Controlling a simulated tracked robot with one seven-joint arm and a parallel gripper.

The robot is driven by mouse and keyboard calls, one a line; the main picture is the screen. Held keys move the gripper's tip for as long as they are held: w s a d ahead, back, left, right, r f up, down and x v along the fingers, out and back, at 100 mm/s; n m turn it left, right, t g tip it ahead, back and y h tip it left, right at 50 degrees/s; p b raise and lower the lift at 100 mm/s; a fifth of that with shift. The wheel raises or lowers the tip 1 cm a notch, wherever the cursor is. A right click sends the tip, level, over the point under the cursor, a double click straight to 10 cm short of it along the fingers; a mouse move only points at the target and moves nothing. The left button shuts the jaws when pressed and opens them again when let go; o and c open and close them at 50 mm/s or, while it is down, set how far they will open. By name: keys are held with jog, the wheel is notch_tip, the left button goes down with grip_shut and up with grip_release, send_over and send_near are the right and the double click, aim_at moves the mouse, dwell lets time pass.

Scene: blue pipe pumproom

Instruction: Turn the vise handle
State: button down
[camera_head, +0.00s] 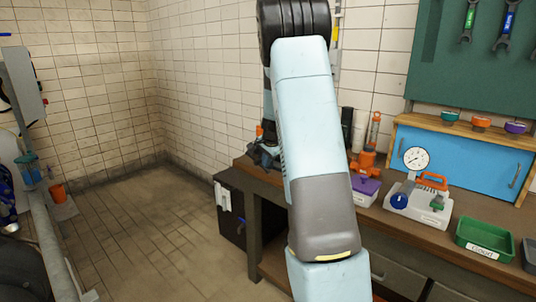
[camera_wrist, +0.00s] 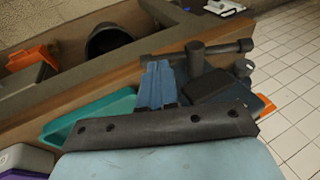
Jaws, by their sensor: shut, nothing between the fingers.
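The vise handle is a dark grey bar (camera_wrist: 230,47) in the wrist view, running across the end of a thick round screw (camera_wrist: 196,60). My gripper (camera_wrist: 163,64) shows as blue fingers, closed together and empty. Its tips are right at the left part of the bar; I cannot tell whether they touch it. A dark blue-grey part, perhaps of the vise body, lies right of the fingers, partly hidden by my gripper's black mount. In the head view a dark blue piece (camera_head: 263,156) shows at the bench's left end, largely behind my arm, too small to tell what it is.
The wooden bench (camera_head: 445,231) holds a gauge device (camera_head: 416,200), a green tray (camera_head: 484,238) and an orange tool (camera_head: 367,160). In the wrist view a teal tray (camera_wrist: 85,112) and a black round container (camera_wrist: 107,40) are nearby. The tiled floor (camera_head: 150,230) left of the bench is clear.

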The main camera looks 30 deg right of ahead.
aim_at(265, 169)
jog(key=shift+x, duration=1)
jog(key=shift+f, duration=0.15)
jog(key=shift+w+f, duration=0.15)
jog(key=shift+f, duration=0.45)
jog(key=shift+r, duration=0.15)
